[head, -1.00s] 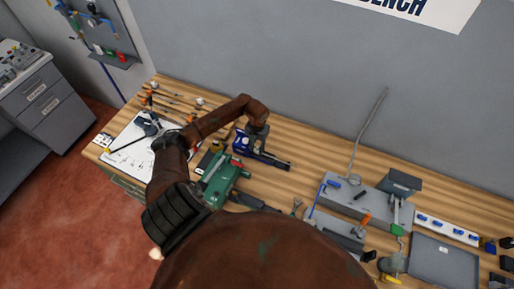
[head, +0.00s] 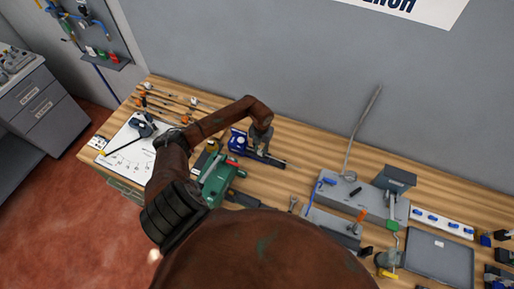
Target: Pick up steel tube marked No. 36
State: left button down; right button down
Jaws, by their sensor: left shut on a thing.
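My left arm reaches over the bench, and its left gripper (head: 257,147) points down at a blue vise (head: 238,141) near the middle of the bench. The gripper overlaps the vise in the picture, so I cannot tell whether they touch. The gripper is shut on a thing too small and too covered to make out. No mark "No. 36" is readable, and I cannot single out the steel tube. My right gripper is not in view.
A green machine (head: 217,178) stands just in front of the vise. A white sheet (head: 117,158) with tools lies at the left. A grey fixture (head: 345,196) with a tall bent rod and a grey tray (head: 440,258) are at the right. A grey wall (head: 270,60) is behind.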

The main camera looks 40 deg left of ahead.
aim_at(261, 152)
pick_arm(q)
jog(key=shift+d, duration=0.25)
jog(key=c, duration=1.6)
grip_release()
notch_tip(261, 152, up, 12)
jog(key=shift+w, duration=0.1)
